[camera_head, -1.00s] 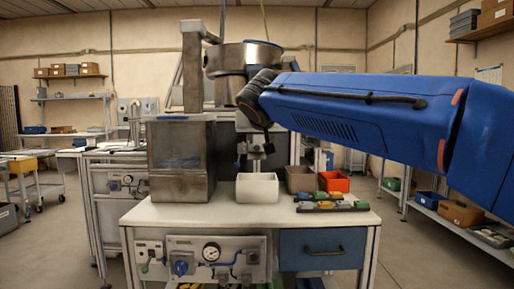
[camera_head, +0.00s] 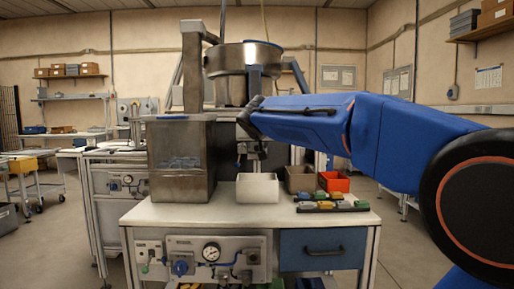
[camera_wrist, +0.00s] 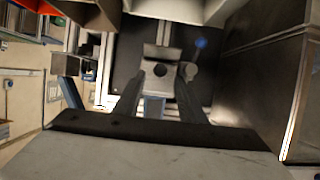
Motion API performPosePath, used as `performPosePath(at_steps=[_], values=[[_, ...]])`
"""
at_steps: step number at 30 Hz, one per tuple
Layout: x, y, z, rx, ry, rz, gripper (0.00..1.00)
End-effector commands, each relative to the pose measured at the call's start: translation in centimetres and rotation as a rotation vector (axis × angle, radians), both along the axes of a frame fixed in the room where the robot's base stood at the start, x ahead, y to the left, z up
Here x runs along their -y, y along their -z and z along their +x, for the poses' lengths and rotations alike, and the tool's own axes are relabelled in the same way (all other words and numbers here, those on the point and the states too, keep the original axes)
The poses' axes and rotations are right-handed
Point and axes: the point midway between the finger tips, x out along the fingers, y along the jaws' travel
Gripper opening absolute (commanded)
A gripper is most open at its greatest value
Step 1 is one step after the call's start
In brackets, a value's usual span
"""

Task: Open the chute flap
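My gripper (camera_wrist: 157,98) shows in the wrist view with its two dark fingers apart and nothing clearly held between them. A light grey metal piece with a round dark hole (camera_wrist: 160,82) lies just beyond and between the fingertips; contact cannot be told. I cannot tell for sure whether this piece belongs to the chute flap. In the head view, the feeder's lower metal part (camera_head: 253,152) hangs above the white bin (camera_head: 257,188), under the round steel bowl (camera_head: 243,60). My blue arm reaches in from the right, and its dark wrist end covers part of the feeder.
A tall metal hopper box (camera_head: 182,160) stands left of the white bin. A grey-brown bin (camera_head: 299,179), an orange bin (camera_head: 334,181) and a rack of coloured pieces (camera_head: 332,206) stand to the right. The front of the white bench top (camera_head: 210,216) is clear.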

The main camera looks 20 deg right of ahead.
Motion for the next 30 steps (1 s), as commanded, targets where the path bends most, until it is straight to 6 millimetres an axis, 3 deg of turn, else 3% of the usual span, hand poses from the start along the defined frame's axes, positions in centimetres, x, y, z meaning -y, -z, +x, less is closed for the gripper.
performPosePath(at_steps=[9,20,21,25,30], values=[[1.1,1.4,3.3,0.0,0.0,0.0,0.37],[1.2,1.6,3.7,0.0,-0.001,0.0,0.37],[1.2,1.6,3.7,0.0,-0.001,0.0,0.34],[1.2,1.6,3.7,0.0,-0.001,0.0,0.03],[1.2,1.6,3.7,0.0,-0.001,0.0,0.0]])
